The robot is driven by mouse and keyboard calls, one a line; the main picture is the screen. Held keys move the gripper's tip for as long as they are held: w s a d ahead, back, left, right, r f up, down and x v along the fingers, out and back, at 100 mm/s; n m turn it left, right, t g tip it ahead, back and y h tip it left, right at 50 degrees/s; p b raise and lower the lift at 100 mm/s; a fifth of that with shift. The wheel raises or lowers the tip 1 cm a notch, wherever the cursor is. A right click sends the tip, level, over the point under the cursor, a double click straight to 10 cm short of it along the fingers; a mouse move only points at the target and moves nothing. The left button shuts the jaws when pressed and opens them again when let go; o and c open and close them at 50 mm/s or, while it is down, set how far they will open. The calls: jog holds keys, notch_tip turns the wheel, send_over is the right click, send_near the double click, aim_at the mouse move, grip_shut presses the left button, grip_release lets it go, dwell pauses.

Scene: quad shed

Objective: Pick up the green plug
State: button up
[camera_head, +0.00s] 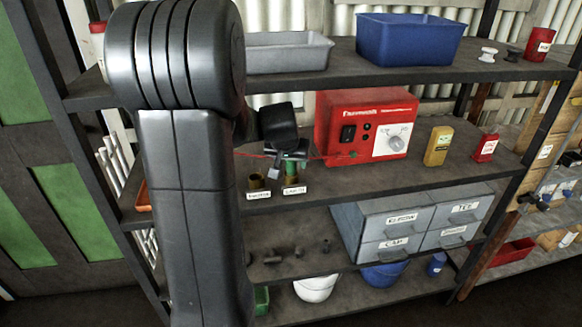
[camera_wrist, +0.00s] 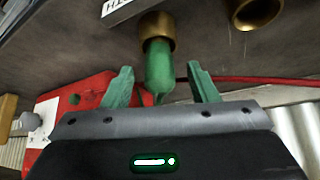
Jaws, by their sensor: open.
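The green plug (camera_wrist: 158,68) shows in the wrist view with one end at a brass socket (camera_wrist: 157,30); I cannot tell how deep it sits. My gripper (camera_wrist: 159,70) is open, with one greenish finger on each side of the plug and a visible gap to each. In the head view my gripper (camera_head: 286,158) is over the middle shelf, just above the labelled brass socket (camera_head: 292,177). There the plug is largely hidden by the gripper, and a bit of green shows between its parts.
A second brass socket (camera_head: 256,181) stands to the left. The red box with a dial (camera_head: 333,120) is close behind to the right, and a red cable (camera_wrist: 270,82) runs near my gripper. Yellow (camera_head: 438,146) and red (camera_head: 484,148) containers stand farther right. The upper shelf (camera_head: 400,76) is overhead.

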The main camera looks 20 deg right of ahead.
jog(key=shift+w+d+f, duration=0.2)
jog(key=shift+w+f, duration=0.05)
jog(key=shift+f, duration=0.3)
jog(key=shift+c, duration=0.3)
jog(key=c, duration=1)
jog(key=shift+r, duration=0.25)
jog(key=shift+r+p, duration=0.5)
jog(key=shift+r, duration=0.1)
jog(key=shift+d+f, duration=0.1)
jog(key=shift+b, duration=0.45)
